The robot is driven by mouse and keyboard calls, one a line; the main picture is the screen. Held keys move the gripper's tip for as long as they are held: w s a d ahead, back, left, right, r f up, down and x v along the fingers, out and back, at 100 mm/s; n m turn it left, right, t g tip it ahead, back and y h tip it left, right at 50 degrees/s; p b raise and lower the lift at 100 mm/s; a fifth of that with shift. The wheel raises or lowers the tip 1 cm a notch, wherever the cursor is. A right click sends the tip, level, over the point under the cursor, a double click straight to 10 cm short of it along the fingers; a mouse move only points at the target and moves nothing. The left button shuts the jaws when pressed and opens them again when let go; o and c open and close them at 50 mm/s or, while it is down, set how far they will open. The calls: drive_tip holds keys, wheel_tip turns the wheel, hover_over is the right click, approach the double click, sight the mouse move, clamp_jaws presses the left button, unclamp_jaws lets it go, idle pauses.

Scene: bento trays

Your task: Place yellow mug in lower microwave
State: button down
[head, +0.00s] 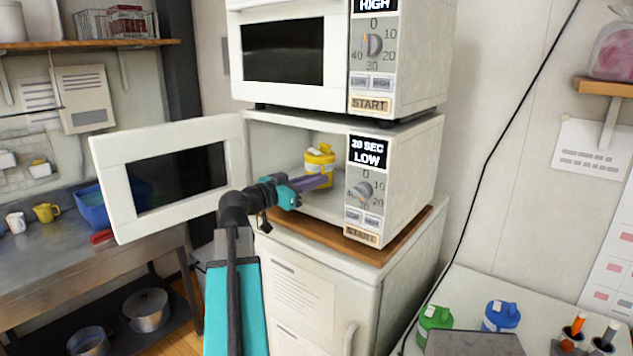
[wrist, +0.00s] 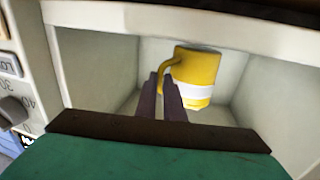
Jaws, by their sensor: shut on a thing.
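The yellow mug (head: 318,158) with a white band is inside the open lower microwave (head: 392,205). It also shows in the wrist view (wrist: 199,68), in front of the cavity's inner walls. My gripper (head: 322,181) reaches in through the front opening. Its two dark fingers (wrist: 163,85) are shut on the mug's handle. The fingers hide part of the mug's lower side in the head view. I cannot tell whether the mug touches the cavity floor. The microwave door (head: 170,175) stands wide open to the left. The panel reads 20 SEC LOW.
An upper microwave (head: 290,50) with its door shut stands directly above. The lower one rests on a wooden board (head: 375,248) over a white cabinet. A smaller yellow cup (head: 46,212) stands on the left counter. Green (head: 434,322) and blue (head: 500,316) containers stand at the lower right.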

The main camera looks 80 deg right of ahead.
drive_tip(key=shift+s+d+f+p, duration=0.1)
drive_tip(key=shift+d+f+p, duration=0.05)
drive_tip(key=shift+f+p, duration=0.3)
drive_tip(key=shift+f+b, duration=0.25)
drive_tip(key=shift+b, duration=0.1)
drive_tip(key=c, duration=1.9)
unclamp_jaws()
drive_tip(key=shift+o, duration=0.2)
drive_tip(key=shift+r+p, duration=0.25)
drive_tip(key=shift+p, duration=0.15)
drive_tip(key=b+v, duration=0.5)
drive_tip(key=v, duration=0.7)
drive_tip(key=shift+f, duration=0.1)
